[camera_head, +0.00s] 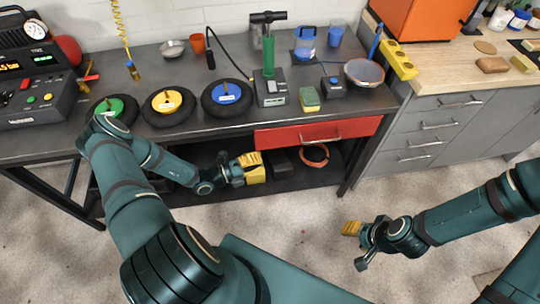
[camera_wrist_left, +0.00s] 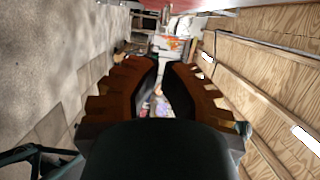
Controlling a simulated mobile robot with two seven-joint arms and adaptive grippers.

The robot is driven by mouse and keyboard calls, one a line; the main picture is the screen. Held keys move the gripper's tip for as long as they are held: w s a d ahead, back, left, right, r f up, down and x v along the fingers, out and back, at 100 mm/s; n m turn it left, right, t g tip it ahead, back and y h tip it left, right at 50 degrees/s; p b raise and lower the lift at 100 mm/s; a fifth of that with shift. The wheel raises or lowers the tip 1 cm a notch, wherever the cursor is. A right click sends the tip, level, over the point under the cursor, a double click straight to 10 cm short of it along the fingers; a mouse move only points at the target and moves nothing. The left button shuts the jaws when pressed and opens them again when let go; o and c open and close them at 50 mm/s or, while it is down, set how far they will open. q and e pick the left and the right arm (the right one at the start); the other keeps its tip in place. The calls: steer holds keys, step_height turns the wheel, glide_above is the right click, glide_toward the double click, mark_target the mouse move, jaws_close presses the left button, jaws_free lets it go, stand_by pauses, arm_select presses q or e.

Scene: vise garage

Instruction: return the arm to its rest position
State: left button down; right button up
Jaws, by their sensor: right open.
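My right gripper (camera_head: 352,229) is open and empty over the bare floor, at the right, clear of the bench.
The grey workbench (camera_head: 160,133) carries black rings with green, yellow and blue centres (camera_head: 228,92), a green pump (camera_head: 268,58) and a bowl (camera_head: 364,72). The red drawer (camera_head: 315,132) is under its top. Grey cabinets (camera_head: 425,125) stand right. The floor (camera_head: 300,215) is clear.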

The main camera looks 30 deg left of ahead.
arm_select(q)
steer(key=shift+s+a, duration=0.5)
steer(key=shift+s, duration=0.05)
steer(key=s+d+m+g+y, duration=0.3)
steer(key=s+d+m+g, duration=0.4)
steer(key=m, duration=1)
steer(key=s+d+m+g+y, duration=0.3)
steer(key=s+d+m+g, duration=0.45)
steer(key=m, duration=0.95)
steer(key=w+d+r+m+t+y, duration=0.1)
steer(key=w+d+r+m+t, duration=0.1)
steer(key=m, duration=0.8)
step_height(320, 180, up, 3)
steer(key=shift+w+d+f+y, duration=0.15)
steer(key=shift+w+d+y, duration=0.25)
steer(key=shift+w+d, duration=0.5)
steer(key=shift+a+t, duration=0.1)
steer(key=shift+t, duration=0.15)
